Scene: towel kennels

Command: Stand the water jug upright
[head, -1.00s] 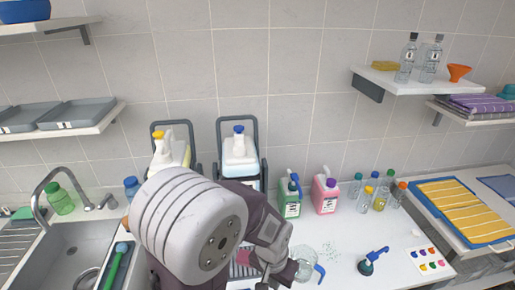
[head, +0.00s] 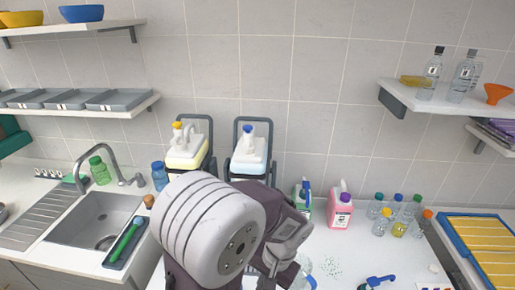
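A clear jug (head: 304,266) with a blue handle (head: 311,281) is at the bottom of the head view, on the white counter. It is partly cut off by the lower edge and partly covered by my arm, so I cannot tell whether it lies or stands. My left gripper (head: 273,277) is just left of the jug, low in the view. Its fingertips are hidden or cut off, so its opening and any contact with the jug cannot be seen. My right gripper is not in view.
A blue-topped item (head: 377,282) is at the bottom right. A sink (head: 95,220) is at left. Yellow towels (head: 490,250) lie at right.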

